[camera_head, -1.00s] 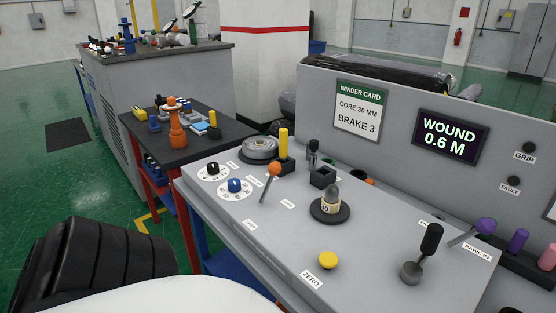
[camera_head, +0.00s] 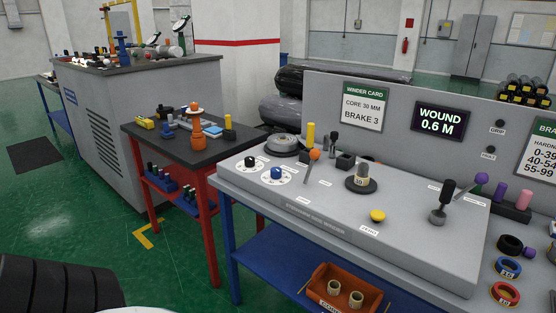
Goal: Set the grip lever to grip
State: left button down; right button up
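The grey console (camera_head: 260,200) carries several levers, and I cannot tell for sure which is the grip lever. An orange-knobbed lever (camera_head: 314,154) leans to the upper right beside the dials. A black-handled lever (camera_head: 448,191) stands on a round grey base at the right, tilted slightly right. A purple-knobbed lever (camera_head: 481,178) slants to the upper right just behind it. Their small labels are unreadable. A dark round lamp (camera_head: 500,123) sits above the word GRIP on the upright panel (camera_head: 320,110) and looks unlit.
A yellow button (camera_head: 377,215) and a core holder (camera_head: 361,180) stand between the levers. An orange bin (camera_head: 335,291) with cores sits on the blue shelf below. A red-legged table (camera_head: 200,155) is at the left. Green floor (camera_head: 170,270) is open before it.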

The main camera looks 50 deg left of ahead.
aim_at(314, 154)
jog(key=u, duration=1.1)
